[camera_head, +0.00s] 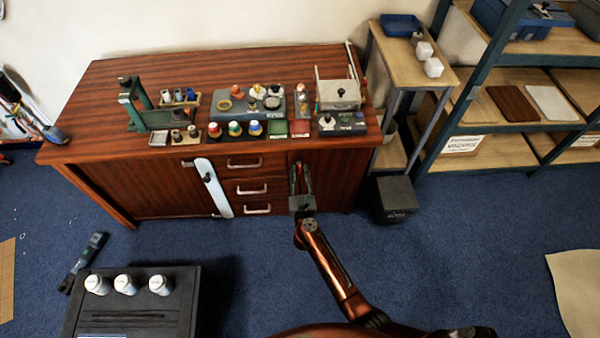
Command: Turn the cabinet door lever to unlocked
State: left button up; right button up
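The wooden cabinet (95,160) stands against the wall with doors and drawers facing me. My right gripper (299,167) is at the upper left part of its right door (338,178). The two dark fingers point at the door and are close together at the tips. I cannot tell whether they are shut, or whether they touch anything. No lever shows clearly there; the gripper covers that spot. A pale blue upright strip (213,190) with a dark knob is on the cabinet front, left of the drawers (250,187). My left gripper is not in view.
The cabinet top holds a green press (130,98), coloured jars (235,129) and a clear-sided box (338,93). A black case (190,325) with white bottles stands front left. A dark box (396,200) and shelves (480,105) are at right.

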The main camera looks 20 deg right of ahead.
grip_shut()
dwell(0.3)
